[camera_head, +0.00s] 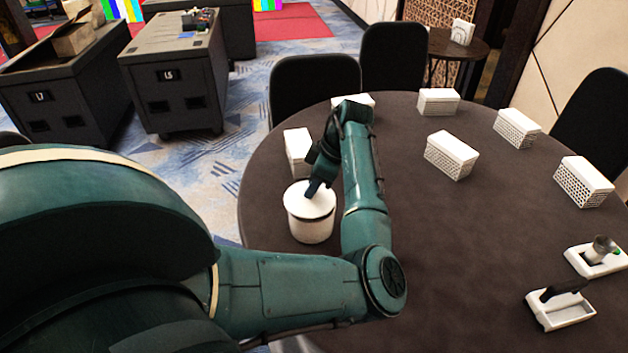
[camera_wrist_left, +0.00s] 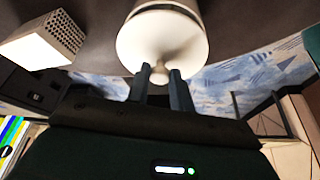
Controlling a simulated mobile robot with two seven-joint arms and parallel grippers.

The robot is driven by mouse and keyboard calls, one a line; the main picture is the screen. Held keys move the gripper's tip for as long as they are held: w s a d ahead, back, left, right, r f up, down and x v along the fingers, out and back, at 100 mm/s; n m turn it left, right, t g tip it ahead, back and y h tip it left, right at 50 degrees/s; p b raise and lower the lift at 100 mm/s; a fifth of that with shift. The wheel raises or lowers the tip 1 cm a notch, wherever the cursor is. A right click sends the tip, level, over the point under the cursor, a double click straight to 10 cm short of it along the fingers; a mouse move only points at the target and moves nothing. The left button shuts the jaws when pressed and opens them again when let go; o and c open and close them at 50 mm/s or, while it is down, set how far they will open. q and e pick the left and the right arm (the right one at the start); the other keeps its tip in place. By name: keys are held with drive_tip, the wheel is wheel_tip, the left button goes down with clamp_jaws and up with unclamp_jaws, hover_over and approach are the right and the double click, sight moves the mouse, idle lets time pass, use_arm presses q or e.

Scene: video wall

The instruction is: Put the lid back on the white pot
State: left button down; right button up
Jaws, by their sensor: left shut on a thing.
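The white pot (camera_head: 311,229) stands upright on the dark round table (camera_head: 440,270), near its left edge. A white lid (camera_head: 300,198) covers its top, and I cannot tell whether it is fully seated. My left gripper (camera_head: 312,190) points down at the lid from above. In the left wrist view, the left gripper (camera_wrist_left: 160,76) is shut on the small knob (camera_wrist_left: 159,74) at the middle of the lid (camera_wrist_left: 145,42). The pot (camera_wrist_left: 165,6) shows behind the lid there. My right gripper is not in view.
White perforated boxes (camera_head: 451,155) stand around the table, one (camera_head: 298,151) close behind the pot. A white tray (camera_head: 562,309) with a dark-handled item and a white holder (camera_head: 596,260) with a metal cup sit at right.

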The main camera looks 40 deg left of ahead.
use_arm(q)
drive_tip(key=shift+w+d, duration=0.1)
drive_tip(key=shift+d, duration=0.05)
idle(0.7)
drive_tip(key=shift+p, duration=0.65)
drive_tip(key=shift+f, duration=0.2)
idle(0.8)
drive_tip(key=shift+p, duration=0.55)
idle(0.5)
drive_tip(key=c, duration=1.1)
unclamp_jaws()
drive_tip(key=shift+c, duration=0.2)
drive_tip(key=shift+o, duration=0.3)
drive_tip(key=o, duration=0.4)
